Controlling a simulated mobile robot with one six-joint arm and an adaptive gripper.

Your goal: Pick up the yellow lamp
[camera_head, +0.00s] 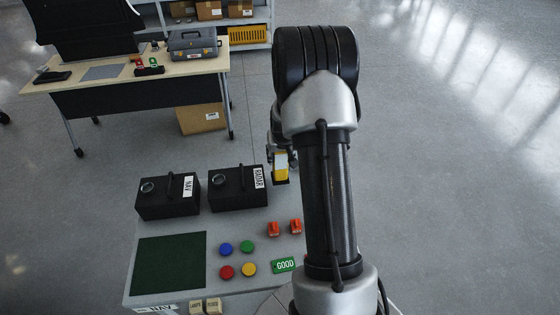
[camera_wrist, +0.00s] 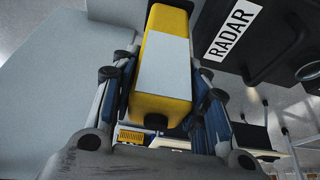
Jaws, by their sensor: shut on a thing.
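The yellow lamp (camera_wrist: 182,85) is a yellow block with a white panel and dark ends. In the wrist view it sits between the two fingers of my gripper (camera_wrist: 165,95), which is shut on it. In the head view the lamp (camera_head: 281,165) shows below my gripper (camera_head: 279,150), beside the right end of the black RADAR box. My arm hides part of the gripper there. I cannot tell whether the lamp touches the table.
The grey table (camera_head: 225,285) holds the RADAR box (camera_head: 237,188), the NAV box (camera_head: 167,196), a dark green mat (camera_head: 170,262), several coloured buttons, two orange items (camera_head: 273,229) and a green GOOD tag (camera_head: 283,265). A desk (camera_head: 110,80) with a toolbox (camera_head: 193,44) stands behind.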

